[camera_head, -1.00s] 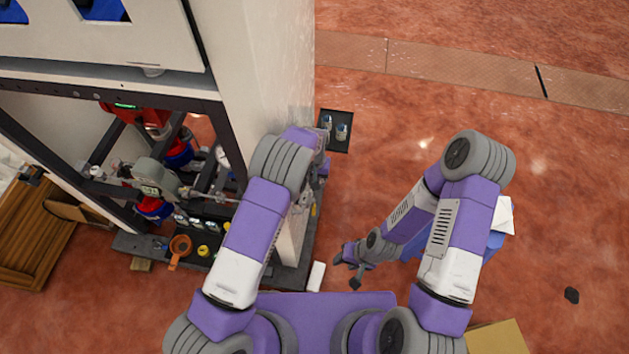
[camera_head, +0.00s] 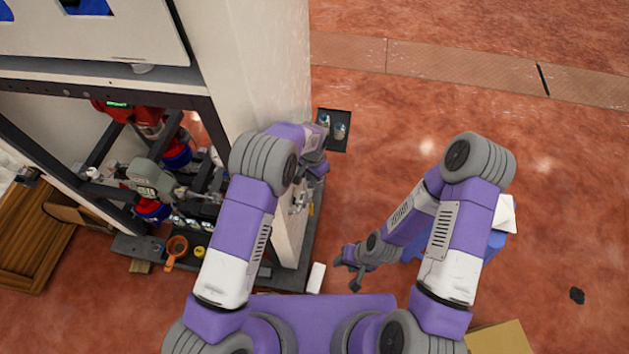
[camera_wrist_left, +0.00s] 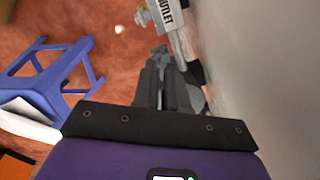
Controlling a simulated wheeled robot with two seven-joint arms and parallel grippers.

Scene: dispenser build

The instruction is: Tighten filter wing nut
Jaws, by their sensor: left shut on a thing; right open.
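My left gripper (camera_wrist_left: 167,62) is beside the pale wall of the tall cabinet, with its fingers close together on a small dark grey part. That part is taken to be the filter wing nut, but the fingers mostly hide it and its wings cannot be made out. Just beyond the fingertips is a grey fitting with an OUTLET label (camera_wrist_left: 166,14). In the head view my left arm reaches to the cabinet's right side and its fingertips are hard to make out. My right gripper (camera_head: 350,268) is open and empty, low over the floor right of the cabinet.
The tall cabinet (camera_head: 262,60) has an open frame with red and blue parts and a grey gauge (camera_head: 145,178). An orange-handled ring (camera_head: 176,250) lies on its base. A black tray (camera_head: 333,142) stands behind. A blue stool (camera_wrist_left: 45,80) shows beside the gripper. Floor at right is mostly clear.

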